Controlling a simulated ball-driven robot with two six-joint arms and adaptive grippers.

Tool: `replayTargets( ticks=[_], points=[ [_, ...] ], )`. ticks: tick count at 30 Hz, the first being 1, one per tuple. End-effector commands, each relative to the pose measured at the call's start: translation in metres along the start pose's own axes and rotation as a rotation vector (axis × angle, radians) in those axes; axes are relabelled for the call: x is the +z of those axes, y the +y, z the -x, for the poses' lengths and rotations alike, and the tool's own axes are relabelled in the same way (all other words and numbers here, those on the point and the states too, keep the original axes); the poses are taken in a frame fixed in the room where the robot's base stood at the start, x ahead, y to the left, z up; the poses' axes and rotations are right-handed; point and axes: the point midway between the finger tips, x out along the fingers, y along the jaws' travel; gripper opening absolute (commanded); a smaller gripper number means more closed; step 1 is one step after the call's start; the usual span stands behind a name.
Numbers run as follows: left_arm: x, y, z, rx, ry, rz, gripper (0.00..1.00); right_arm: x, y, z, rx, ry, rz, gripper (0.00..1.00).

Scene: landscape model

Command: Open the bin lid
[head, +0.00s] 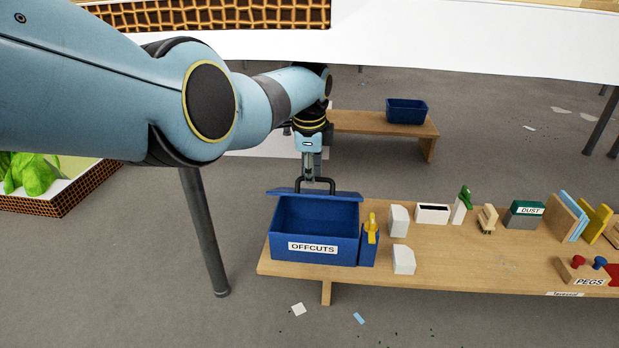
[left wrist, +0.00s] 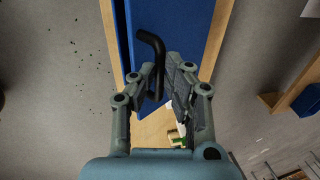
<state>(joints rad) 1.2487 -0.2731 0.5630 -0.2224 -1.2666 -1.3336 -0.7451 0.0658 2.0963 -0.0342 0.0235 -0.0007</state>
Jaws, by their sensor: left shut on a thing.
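The blue bin (head: 283,248) labelled OFFCUTS stands at the left end of the wooden bench. Its blue lid (head: 285,194) shows as a thin strip along the bin's far edge, and the blue area in front of it looks like the bin's inside. The lid's exact tilt is hard to tell. A dark bar handle (head: 331,186) sits on the lid. My left gripper (head: 312,178) comes down from above and is shut on the handle. In the left wrist view the fingers (left wrist: 160,88) close around one end of the handle (left wrist: 153,42), over the blue lid (left wrist: 180,25). My right gripper is not in view.
Beside the bin stand a blue holder with a yellow item (head: 369,245) and white blocks (head: 404,260). More items line the bench (head: 460,262) to the right. A second bench (head: 375,122) with a blue crate (head: 406,111) stands behind. Scraps lie on the floor in front.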

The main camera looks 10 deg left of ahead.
Motion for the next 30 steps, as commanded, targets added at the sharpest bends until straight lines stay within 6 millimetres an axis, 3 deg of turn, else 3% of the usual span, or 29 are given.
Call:
replayTargets(
  ticks=[3,4,9,23,30],
  points=[
    [0.003,0.001,-0.009,-0.008,-0.002,0.004,0.0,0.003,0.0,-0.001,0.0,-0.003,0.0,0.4],
    [0.003,0.002,-0.009,-0.007,-0.002,0.004,0.13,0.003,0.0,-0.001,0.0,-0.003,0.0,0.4],
    [0.003,0.002,-0.009,-0.007,-0.001,0.003,0.34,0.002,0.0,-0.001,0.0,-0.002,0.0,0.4],
    [0.001,0.003,-0.006,-0.006,0.001,0.001,0.34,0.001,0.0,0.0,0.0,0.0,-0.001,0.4],
    [0.001,0.029,-0.026,-0.004,0.001,0.002,0.34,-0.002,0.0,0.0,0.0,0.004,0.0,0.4]
  ],
)
